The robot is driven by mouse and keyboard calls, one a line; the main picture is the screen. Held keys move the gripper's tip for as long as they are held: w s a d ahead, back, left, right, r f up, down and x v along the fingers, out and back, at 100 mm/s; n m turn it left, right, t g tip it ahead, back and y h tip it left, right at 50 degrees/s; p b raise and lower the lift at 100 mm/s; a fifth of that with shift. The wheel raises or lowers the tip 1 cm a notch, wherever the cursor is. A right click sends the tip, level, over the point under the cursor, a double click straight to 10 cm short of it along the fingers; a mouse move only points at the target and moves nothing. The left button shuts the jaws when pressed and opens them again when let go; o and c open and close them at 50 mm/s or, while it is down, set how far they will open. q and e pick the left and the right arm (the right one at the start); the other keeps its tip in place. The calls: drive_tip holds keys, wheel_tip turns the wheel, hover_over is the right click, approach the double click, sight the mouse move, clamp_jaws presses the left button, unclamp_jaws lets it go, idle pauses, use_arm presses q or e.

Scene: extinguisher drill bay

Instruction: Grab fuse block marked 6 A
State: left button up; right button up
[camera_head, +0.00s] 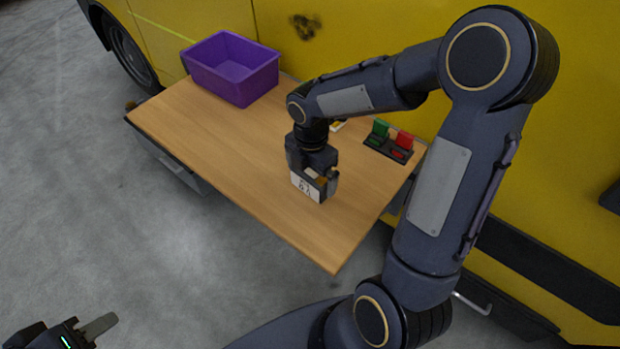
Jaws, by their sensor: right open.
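A white block with dark lettering (306,188) stands on the wooden table, right below my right gripper (320,178). The lettering is small and tilted; it seems to read 6 A. My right gripper points down at the block, with its jaws open around the block's upper part. The gripper hides the top and back of the block. My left gripper (82,331) is low at the left corner of the view, away from the table. Only part of it shows, with one grey finger visible, so its opening is unclear.
A purple bin (232,69) stands at the table's far left corner. A dark rack (388,148) with green, red and orange pieces sits at the right edge. A small yellow-and-white item (338,126) is partly hidden behind my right arm.

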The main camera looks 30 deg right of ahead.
drive_tip(key=shift+f, duration=0.95)
drive_tip(key=shift+c, duration=0.3)
drive_tip(key=c, duration=0.8)
drive_tip(key=shift+o, duration=0.2)
